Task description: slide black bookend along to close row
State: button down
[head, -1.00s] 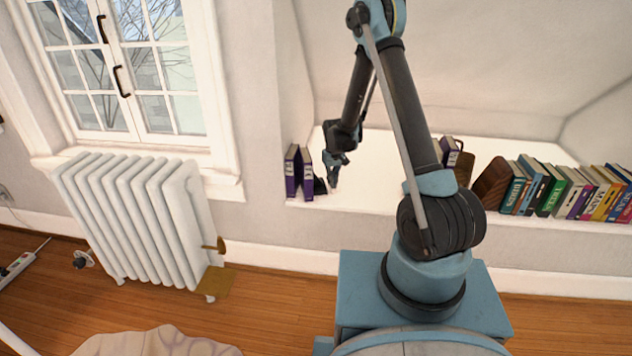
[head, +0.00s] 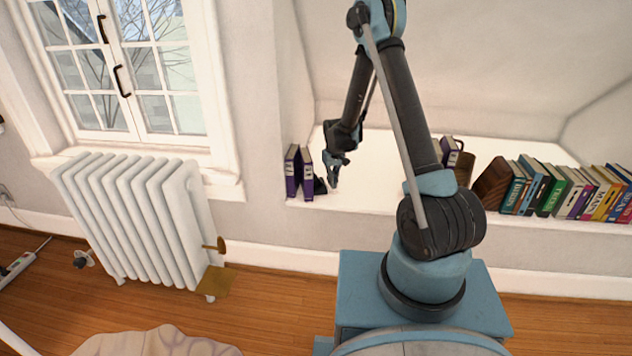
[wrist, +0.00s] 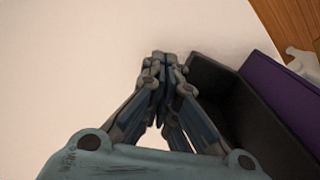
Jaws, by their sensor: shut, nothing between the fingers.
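The black bookend (head: 320,187) stands on the white ledge, just right of two purple books (head: 305,175) at the ledge's left end. My gripper (head: 333,184) is low over the ledge, immediately right of the bookend. In the wrist view, the closed fingertips (wrist: 160,58) meet with nothing between them. The bookend (wrist: 235,105) is beside them on the right, with a purple book (wrist: 285,95) behind it. I cannot tell whether the fingers touch the bookend. My gripper hides part of it in the wrist view.
The ledge (head: 380,203) is clear right of my gripper. Farther right are more purple books (head: 450,150), partly behind my arm, a brown bookend (head: 492,184) and a long row of coloured books (head: 560,190). A white radiator (head: 135,220) stands below the window.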

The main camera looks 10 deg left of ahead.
jog(key=shift+f, duration=0.2)
jog(key=shift+f, duration=0.7)
jog(key=shift+a, duration=0.35)
jog(key=shift+a, duration=0.35)
jog(key=shift+d, duration=0.1)
jog(key=shift+d, duration=0.9)
notch_tip(320, 180, up, 10)
dwell(0.8)
